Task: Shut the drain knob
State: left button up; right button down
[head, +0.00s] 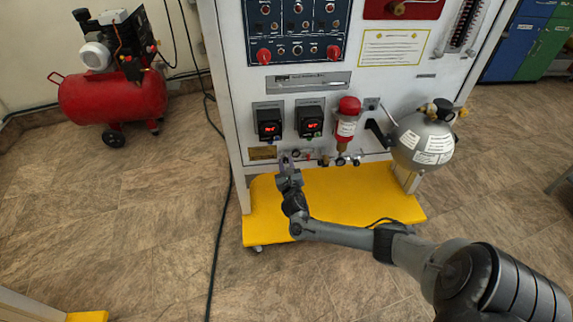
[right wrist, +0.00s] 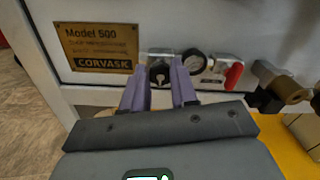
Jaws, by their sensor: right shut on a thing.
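The drain knob (right wrist: 159,72) is a small black knob on a silver plate, low on the front of the white trainer panel (head: 270,85). It shows in the right wrist view between the two purple fingers of my right gripper (right wrist: 158,80). The fingers are shut on the knob, one on each side, and partly cover its plate. In the head view my right gripper (head: 287,160) is at the panel's lower edge, and the knob is too small and covered to make out there. My left gripper is not in view.
A round gauge (right wrist: 194,62) and a red-handled valve (right wrist: 232,75) sit close right of the knob, then brass fittings (right wrist: 287,90). A yellow base (head: 345,195) juts out below. A silver tank (head: 427,145) hangs right. A red compressor (head: 112,97) stands left on open floor.

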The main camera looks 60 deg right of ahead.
jog(key=shift+r+m+p, duration=0.15)
jog(key=shift+m+p, duration=1.05)
jog(key=shift+m, duration=0.1)
jog(key=m+p, duration=0.2)
jog(key=m, duration=0.1)
jog(key=shift+s+m, duration=0.1)
jog(key=shift+m, duration=0.2)
jog(key=m, duration=0.2)
jog(key=m+p, duration=0.1)
jog(key=m, duration=0.1)
jog(key=shift+f+m, duration=0.2)
jog(key=shift+m, duration=0.1)
jog(key=m, duration=0.4)
jog(key=shift+s+d+f+p, duration=0.1)
jog(key=shift+p, duration=0.3)
jog(key=m, duration=0.5)
jog(key=shift+f, duration=0.1)
jog(key=m, duration=0.5)
jog(key=shift+f+m, duration=0.1)
jog(key=shift+m, duration=0.2)
jog(key=m, duration=0.6)
jog(key=shift+f, duration=0.1)
jog(key=shift+m, duration=2.1)
